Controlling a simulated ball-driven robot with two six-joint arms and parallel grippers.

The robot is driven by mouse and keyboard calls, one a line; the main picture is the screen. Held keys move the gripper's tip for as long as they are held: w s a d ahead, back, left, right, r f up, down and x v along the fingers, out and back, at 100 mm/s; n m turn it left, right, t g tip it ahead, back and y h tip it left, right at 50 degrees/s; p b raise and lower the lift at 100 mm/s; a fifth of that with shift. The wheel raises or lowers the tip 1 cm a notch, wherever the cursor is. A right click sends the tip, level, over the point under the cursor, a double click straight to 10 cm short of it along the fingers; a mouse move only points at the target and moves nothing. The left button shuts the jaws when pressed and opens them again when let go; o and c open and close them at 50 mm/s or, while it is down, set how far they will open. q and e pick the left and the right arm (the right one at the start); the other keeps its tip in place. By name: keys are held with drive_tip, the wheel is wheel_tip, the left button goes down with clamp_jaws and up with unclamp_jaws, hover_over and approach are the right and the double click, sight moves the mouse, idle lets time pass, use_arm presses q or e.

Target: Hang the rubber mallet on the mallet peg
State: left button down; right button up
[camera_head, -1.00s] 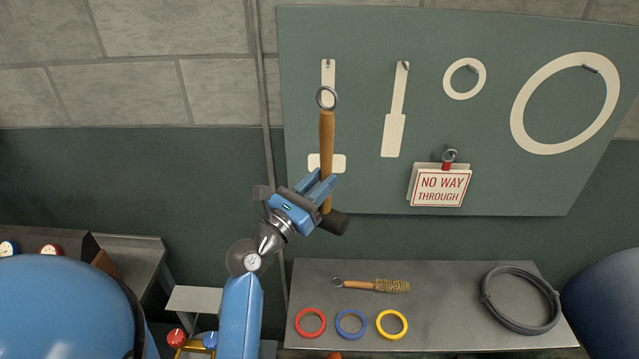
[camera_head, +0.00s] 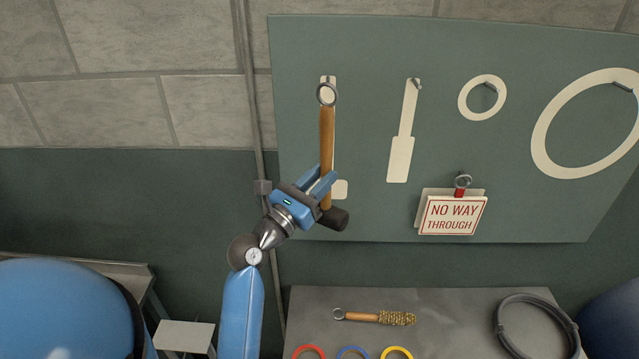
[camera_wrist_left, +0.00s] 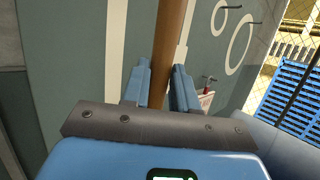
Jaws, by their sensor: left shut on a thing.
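The rubber mallet has a wooden handle (camera_head: 327,140), a dark head (camera_head: 334,218) and a metal ring (camera_head: 327,94) at its upper end. My left gripper (camera_head: 322,184) is shut on the handle, just above the head. The mallet hangs upright, head down, in front of the board. The white mallet outline (camera_head: 341,190) is mostly hidden behind it. The ring overlaps the top of that outline, where the mallet peg is hidden or too small to make out. I cannot tell whether the ring is around the peg. In the left wrist view the handle (camera_wrist_left: 170,45) runs between the fingers. My right gripper is out of view.
The tool board (camera_head: 370,215) has other outlines with pegs and a hanging NO WAY THROUGH sign (camera_head: 453,216). Below, a metal bench (camera_head: 450,300) holds a brush (camera_head: 375,317), coloured rings (camera_head: 352,352) and a black hose coil (camera_head: 500,335). Blue tanks stand at both sides.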

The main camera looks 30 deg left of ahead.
use_arm(q)
drive_tip(key=shift+w+a+f+b, duration=0.15)
drive_tip(key=shift+w+a+b, duration=0.1)
drive_tip(key=shift+w, duration=0.2)
drive_tip(key=shift+w+a+f+b, duration=0.15)
drive_tip(key=shift+w+a, duration=0.1)
drive_tip(key=shift+w, duration=0.2)
drive_tip(key=shift+w+a+r+b, duration=0.1)
drive_tip(key=shift+w+a+b, duration=0.2)
drive_tip(key=shift+w+b, duration=0.3)
drive_tip(key=shift+w+a+b, duration=0.2)
drive_tip(key=shift+w+b, duration=0.1)
drive_tip(key=shift+w, duration=0.15)
drive_tip(key=shift+w+a+b, duration=0.2)
drive_tip(key=shift+w+b, duration=0.05)
drive_tip(key=shift+w, duration=0.2)
drive_tip(key=shift+w+a, duration=0.25)
drive_tip(key=shift+w, duration=0.2)
drive_tip(key=shift+w+a, duration=0.2)
drive_tip(key=shift+w, duration=0.25)
drive_tip(key=shift+p, duration=0.75)
